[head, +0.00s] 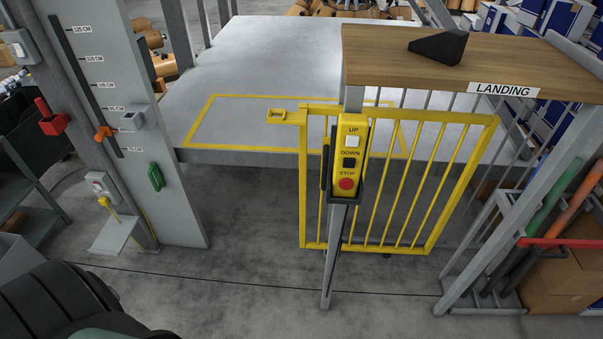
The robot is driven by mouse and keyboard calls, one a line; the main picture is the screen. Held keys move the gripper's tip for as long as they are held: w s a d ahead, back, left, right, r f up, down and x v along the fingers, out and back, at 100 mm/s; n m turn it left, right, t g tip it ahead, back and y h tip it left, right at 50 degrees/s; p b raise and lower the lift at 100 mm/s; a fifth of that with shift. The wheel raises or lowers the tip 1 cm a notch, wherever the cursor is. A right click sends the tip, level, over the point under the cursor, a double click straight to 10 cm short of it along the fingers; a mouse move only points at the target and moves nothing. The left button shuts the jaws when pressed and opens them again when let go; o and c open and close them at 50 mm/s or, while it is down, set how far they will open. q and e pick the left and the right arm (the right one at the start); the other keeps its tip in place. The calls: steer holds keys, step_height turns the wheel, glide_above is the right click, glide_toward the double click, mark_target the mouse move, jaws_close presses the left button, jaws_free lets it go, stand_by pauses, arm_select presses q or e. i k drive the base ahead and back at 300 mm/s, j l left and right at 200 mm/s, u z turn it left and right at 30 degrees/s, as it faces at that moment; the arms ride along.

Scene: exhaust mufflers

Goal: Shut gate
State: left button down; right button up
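The yellow barred gate (461,178) stands right of the middle in the head view. A yellow latch piece (284,116) sticks out from its top left corner. A wide gap lies between this latch end and the grey column (137,130) on the left. A grey post with a yellow control box (347,184) stands in front of the gate and hides some of its bars. The box has UP, DOWN and STOP buttons. Neither of my grippers is in view.
A grey platform (235,60) with a yellow outline lies behind the gate. A wooden landing top (400,60) with a black wedge-shaped object (438,46) is at the right. The column carries a height scale, an orange pointer (103,133) and a green part (156,177).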

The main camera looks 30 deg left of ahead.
mark_target(491, 122)
steer(key=i+u, duration=0.2)
steer(key=u, duration=0.15)
steer(key=i+l+u, duration=0.15)
steer(key=u, duration=0.2)
steer(key=i+l+u, duration=0.2)
steer(key=u, duration=0.2)
steer(key=i, duration=0.05)
